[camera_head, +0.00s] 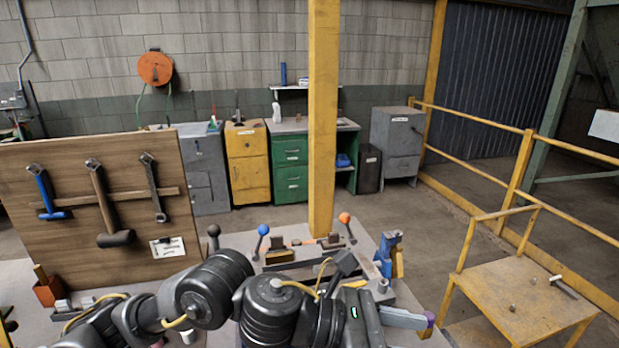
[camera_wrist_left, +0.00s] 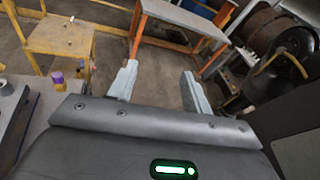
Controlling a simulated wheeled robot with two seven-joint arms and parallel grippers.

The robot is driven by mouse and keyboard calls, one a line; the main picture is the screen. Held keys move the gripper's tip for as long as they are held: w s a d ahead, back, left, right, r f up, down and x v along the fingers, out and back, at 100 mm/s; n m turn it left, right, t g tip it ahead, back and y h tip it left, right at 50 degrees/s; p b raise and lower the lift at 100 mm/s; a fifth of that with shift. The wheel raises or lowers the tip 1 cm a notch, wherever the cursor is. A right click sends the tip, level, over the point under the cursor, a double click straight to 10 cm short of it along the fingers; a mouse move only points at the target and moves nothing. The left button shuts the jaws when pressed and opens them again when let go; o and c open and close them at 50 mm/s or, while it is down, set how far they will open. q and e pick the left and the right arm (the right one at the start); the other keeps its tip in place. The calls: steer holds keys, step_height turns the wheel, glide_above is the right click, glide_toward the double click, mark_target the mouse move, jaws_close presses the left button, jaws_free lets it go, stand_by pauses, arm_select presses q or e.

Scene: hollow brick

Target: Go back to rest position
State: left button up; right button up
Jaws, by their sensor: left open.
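My left arm crosses the front of the workbench (camera_head: 405,292) from the left in the head view. My left gripper (camera_head: 408,318) points to the right near the bench's right edge. In the left wrist view its two pale fingers (camera_wrist_left: 160,82) stand wide apart. Nothing is between them but the floor beyond. My right gripper is in neither view.
A small purple and yellow object (camera_wrist_left: 57,80) is beside the gripper. A blue vise-like tool (camera_head: 388,252) and levers with blue (camera_head: 263,229) and orange (camera_head: 344,217) knobs stand on the bench. A tool board (camera_head: 100,205) is left; a yellow table (camera_head: 520,290) right.

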arm_select(q)
steer(key=w+a+f+n+t, duration=0.2)
steer(key=w+a+n+t, duration=0.3)
steer(key=n, duration=0.6)
steer(key=w+a+f+n+t, duration=0.35)
steer(key=n+t, duration=0.25)
steer(key=n, duration=0.5)
steer(key=s+a+f+n+y, duration=0.2)
steer(key=a+f+n+y, duration=0.9)
steer(key=a+f+n, duration=0.65)
steer(key=s+a+f+n+g+y, duration=0.2)
steer(key=s+a+f+n+g, duration=0.1)
steer(key=s+a+f+n, duration=0.5)
steer(key=s+a+f+n+g+y, duration=0.2)
steer(key=s+a+f+n+g, duration=0.3)
steer(key=s, duration=0.6)
step_height(320, 180, down, 32)
steer(key=r+m+b, duration=0.1)
steer(key=m+b, duration=0.1)
steer(key=b, duration=0.4)
steer(key=s+a+f+g+b, duration=0.1)
steer(key=s+f+b, duration=0.3)
steer(key=s+f, duration=1.3)
step_height(320, 180, down, 4)
steer(key=shift+a+r, duration=0.15)
steer(key=shift+a, duration=0.4)
